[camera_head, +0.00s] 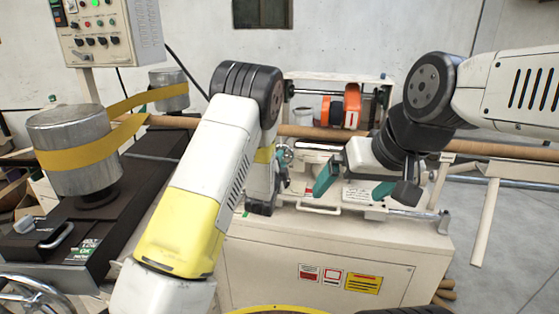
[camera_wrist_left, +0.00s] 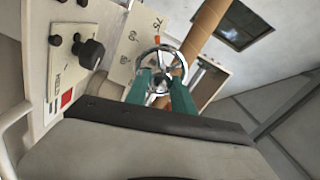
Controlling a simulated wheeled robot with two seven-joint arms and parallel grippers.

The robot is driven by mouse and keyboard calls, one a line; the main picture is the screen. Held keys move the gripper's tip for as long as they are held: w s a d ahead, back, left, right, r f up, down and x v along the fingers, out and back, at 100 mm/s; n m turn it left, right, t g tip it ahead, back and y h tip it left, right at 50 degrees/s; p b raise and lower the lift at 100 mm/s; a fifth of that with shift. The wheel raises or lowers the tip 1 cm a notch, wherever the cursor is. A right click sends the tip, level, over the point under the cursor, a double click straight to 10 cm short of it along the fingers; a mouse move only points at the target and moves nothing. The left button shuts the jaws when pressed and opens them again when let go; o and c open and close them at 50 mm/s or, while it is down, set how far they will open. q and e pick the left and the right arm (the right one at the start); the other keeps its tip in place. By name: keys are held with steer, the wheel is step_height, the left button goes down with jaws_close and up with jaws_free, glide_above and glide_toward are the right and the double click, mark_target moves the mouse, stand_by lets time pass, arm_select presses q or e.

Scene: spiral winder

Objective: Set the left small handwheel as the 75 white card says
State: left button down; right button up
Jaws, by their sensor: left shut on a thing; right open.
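The small chrome handwheel (camera_wrist_left: 161,72) shows in the left wrist view, in front of a cream panel. My left gripper (camera_wrist_left: 163,84) is shut on it, with its teal fingers at the hub and spokes. A pale card (camera_wrist_left: 143,30) marked 75 stands just behind the wheel; its smaller markings are too small to read. In the head view my left gripper (camera_head: 281,172) is at the left end of the cream machine, and my arm partly hides the wheel. My right gripper (camera_head: 354,186) is open and empty over the machine top, teal fingers apart.
A long brown tube (camera_head: 300,131) runs across behind the grippers. An orange part (camera_head: 345,106) sits in the frame behind. A metal drum (camera_head: 75,150) with a yellow belt stands left, near a large handwheel (camera_head: 30,296). A black knob (camera_wrist_left: 89,54) juts out left of the small wheel.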

arm_select(q)
steer(key=shift+m, duration=0.3)
steer(key=c, duration=1.1)
jaws_free()
steer(key=shift+s, duration=0.1)
steer(key=v, duration=0.7)
steer(key=shift+s+a, duration=0.1)
steer(key=shift+s, duration=0.2)
